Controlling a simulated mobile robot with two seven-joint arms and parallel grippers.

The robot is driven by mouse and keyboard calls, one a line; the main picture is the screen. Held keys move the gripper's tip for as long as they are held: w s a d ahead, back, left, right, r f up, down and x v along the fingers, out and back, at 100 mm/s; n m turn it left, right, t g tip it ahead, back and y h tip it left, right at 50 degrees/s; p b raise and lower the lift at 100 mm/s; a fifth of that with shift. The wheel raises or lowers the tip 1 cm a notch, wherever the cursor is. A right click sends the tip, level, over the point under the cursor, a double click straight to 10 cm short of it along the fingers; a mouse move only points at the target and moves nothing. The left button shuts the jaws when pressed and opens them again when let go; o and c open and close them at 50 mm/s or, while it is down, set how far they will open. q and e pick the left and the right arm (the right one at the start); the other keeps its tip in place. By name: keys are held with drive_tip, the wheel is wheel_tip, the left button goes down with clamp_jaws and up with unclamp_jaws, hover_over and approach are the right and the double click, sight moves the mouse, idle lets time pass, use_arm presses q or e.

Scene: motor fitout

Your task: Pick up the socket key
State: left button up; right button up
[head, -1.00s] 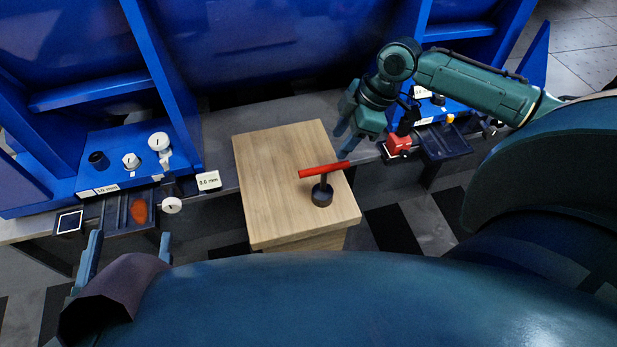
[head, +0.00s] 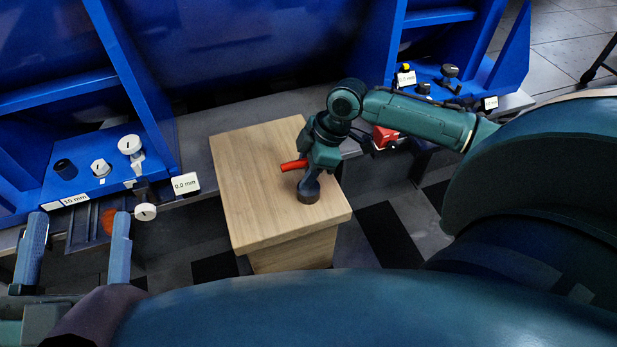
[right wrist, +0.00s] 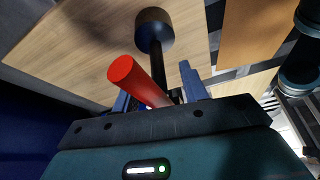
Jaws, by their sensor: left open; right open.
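The socket key has a red cross handle (head: 293,165) and a dark round socket end (head: 308,196). It stands upright on the wooden block. My right gripper (head: 311,178) is open at the key, over its handle and shaft, and hides part of both. In the right wrist view the red handle (right wrist: 138,80) and dark socket (right wrist: 154,30) show, with the shaft between my open right fingers (right wrist: 160,92). I cannot tell whether the fingers touch it. My left gripper (head: 75,250) is open and empty at the lower left.
The wooden block (head: 250,190) has a bare top left of the key. Blue fixtures (head: 100,175) with white knobs stand at left, with a 0.0 mm label (head: 186,184) beside them. A red part (head: 385,136) and another blue fixture (head: 440,85) lie at right.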

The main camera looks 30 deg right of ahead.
drive_tip(key=shift+f, duration=0.15)
clamp_jaws()
idle(0.4)
drive_tip(key=shift+w, duration=0.1)
